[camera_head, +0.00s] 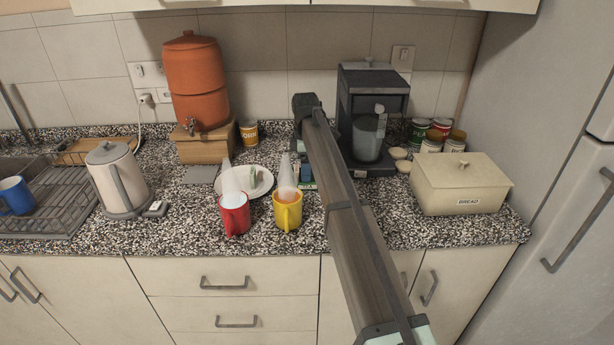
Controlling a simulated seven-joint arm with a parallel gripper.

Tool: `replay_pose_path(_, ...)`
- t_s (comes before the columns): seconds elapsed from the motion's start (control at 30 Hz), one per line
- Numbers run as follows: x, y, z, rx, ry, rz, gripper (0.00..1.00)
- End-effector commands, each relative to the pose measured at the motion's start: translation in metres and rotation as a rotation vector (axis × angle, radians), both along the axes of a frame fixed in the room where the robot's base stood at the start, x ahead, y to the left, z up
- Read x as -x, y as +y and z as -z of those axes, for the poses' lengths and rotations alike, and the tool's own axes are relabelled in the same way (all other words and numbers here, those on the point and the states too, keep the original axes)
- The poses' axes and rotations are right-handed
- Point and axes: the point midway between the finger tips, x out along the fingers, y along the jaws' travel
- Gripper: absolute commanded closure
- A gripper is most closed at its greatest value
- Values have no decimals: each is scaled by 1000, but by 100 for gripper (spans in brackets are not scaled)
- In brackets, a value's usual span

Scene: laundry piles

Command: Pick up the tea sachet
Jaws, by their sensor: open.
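A small white and green item (258,181), which looks like the tea sachet, rests on a white plate (235,187) behind two mugs. It is too small to make out fully. My arm reaches over the counter from the lower right and bends down at its far end, to the right of the plate. My gripper (304,183) seems to hang low there, apart from the item. It is open, but its fingers are small and partly hidden behind my arm and the yellow mug's steam.
A red mug (235,216) and a yellow mug (287,212) stand at the counter's front with pale steam above. A coffee machine (372,95), cans (440,128) and a bread box (462,184) stand right. An orange dispenser (195,82), kettle (117,180) and dish rack (62,225) stand left.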

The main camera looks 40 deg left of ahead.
Motion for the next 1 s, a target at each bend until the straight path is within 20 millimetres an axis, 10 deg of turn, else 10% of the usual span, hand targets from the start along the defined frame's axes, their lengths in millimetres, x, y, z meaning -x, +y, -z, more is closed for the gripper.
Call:
replay_pose_path(0.2, 0, 0, 1, 0, 0, 0, 17)
replay_pose_path(0.8, 0, 0, 0, 0, 0, 0, 74)
replay_pose_path(1.0, 0, 0, 0, 0, 0, 0, 76)
